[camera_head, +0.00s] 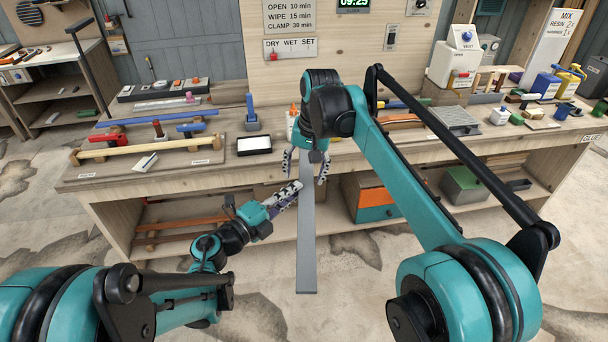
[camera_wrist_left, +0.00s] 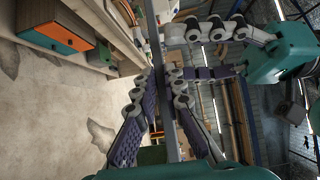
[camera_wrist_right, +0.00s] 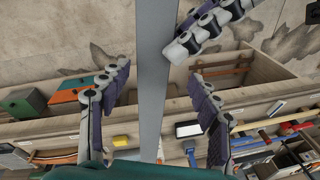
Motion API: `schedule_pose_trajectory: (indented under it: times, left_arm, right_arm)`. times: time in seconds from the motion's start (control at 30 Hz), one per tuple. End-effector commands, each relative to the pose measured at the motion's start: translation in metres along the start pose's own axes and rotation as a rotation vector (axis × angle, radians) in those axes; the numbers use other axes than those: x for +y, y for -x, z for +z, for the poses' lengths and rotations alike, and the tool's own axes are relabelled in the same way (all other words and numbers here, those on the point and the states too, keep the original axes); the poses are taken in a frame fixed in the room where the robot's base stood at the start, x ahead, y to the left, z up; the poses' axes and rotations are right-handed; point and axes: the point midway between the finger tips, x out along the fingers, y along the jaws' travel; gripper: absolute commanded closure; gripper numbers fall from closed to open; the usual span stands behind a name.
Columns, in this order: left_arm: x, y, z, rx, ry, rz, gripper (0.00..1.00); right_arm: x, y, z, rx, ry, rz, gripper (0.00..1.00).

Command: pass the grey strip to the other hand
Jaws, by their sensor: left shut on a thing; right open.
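The grey strip (camera_head: 307,240) is long and flat. It hangs in front of the bench, its near end low over the floor. My left gripper (camera_head: 294,190) is shut on the strip from the left, part way along it. In the left wrist view the strip (camera_wrist_left: 158,60) runs between the fingers (camera_wrist_left: 163,92). My right gripper (camera_head: 308,172) is open above the strip's far part, one finger on each side. In the right wrist view the strip (camera_wrist_right: 152,100) passes between the spread fingers (camera_wrist_right: 160,90), apart from both. The left fingers show there too, at the strip's edge.
The wooden workbench (camera_head: 220,176) stands just behind the grippers. An orange and teal drawer box (camera_head: 376,200) is on the lower shelf. The floor in front is clear.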

Motion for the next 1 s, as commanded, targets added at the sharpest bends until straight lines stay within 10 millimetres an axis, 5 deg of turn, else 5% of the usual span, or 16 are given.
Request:
schedule_pose_trajectory:
  times: [0.43, 0.7, 0.73, 0.83, 1.0]
  left_arm:
    - [-0.0002, 0.0000, 0.0000, 0.000, 0.000, 0.000, 1.00]
    - [-0.0003, -0.0003, -0.0010, 0.003, 0.001, -0.001, 1.00]
    - [-0.0003, -0.0004, -0.0013, 0.004, 0.001, -0.001, 1.00]
    - [-0.0003, -0.0006, -0.0021, 0.006, 0.001, -0.001, 0.69]
    - [-0.0002, -0.0003, -0.0011, 0.003, 0.000, 0.000, 0.66]
  right_arm:
    - [0.0001, -0.0128, 0.0000, 0.000, 0.000, 0.000, 0.37]
    - [-0.0013, -0.0128, 0.0004, -0.001, 0.001, -0.003, 1.00]
    - [-0.0017, -0.0128, 0.0006, -0.001, 0.001, -0.004, 1.00]
    - [-0.0023, -0.0129, 0.0008, -0.001, 0.002, -0.004, 1.00]
    - [-0.0011, -0.0127, 0.0004, 0.000, 0.001, -0.002, 1.00]
